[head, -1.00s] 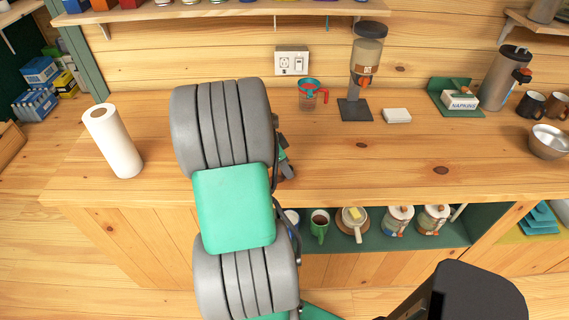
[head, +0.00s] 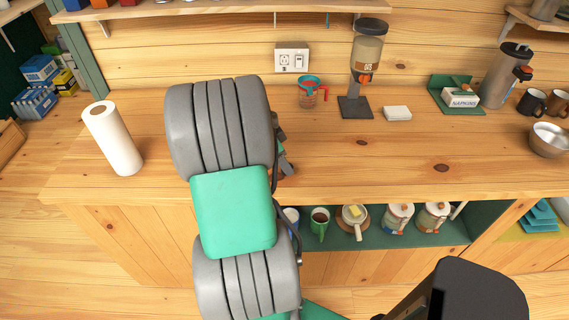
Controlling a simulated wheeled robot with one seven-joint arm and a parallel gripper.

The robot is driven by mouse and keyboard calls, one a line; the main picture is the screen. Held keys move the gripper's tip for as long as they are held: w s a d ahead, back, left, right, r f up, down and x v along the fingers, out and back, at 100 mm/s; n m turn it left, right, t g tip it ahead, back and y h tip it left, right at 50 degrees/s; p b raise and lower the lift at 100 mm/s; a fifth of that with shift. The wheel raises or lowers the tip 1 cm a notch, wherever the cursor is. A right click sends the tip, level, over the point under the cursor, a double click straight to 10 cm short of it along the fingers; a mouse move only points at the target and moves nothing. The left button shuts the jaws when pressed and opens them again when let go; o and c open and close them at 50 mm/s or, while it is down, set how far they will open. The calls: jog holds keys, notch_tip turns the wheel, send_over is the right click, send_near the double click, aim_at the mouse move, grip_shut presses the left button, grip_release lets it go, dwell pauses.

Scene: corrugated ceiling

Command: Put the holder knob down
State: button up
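My arm covers the left-middle of the wooden counter (head: 420,165). Only a small dark part of my gripper (head: 284,160) shows past the arm's right edge, over the counter. Its fingertips are hidden, so I cannot tell whether it is open, shut or holding anything. I cannot make out a holder knob; it may be hidden behind the arm.
A paper towel roll (head: 113,139) stands at left.

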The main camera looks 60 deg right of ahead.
jog(key=v, duration=1)
jog(key=w+a+r+n+t, duration=0.1)
jog(key=w+a+n+t, duration=0.1)
jog(key=w+a+n, duration=0.5)
jog(key=w+a+n+t, duration=0.4)
jog(key=a+n, duration=0.6)
jog(key=a, duration=0.7)
jog(key=a+f+n+y, duration=0.1)
jog(key=a+n, duration=0.3)
jog(key=a, duration=0.3)
jog(key=s+a+f+n+y, duration=0.1)
jog(key=a+n+y, duration=0.1)
jog(key=a+n, duration=0.3)
jog(key=a, duration=0.3)
jog(key=shift+s+a+n, duration=0.25)
jog(key=shift+s+n, duration=0.05)
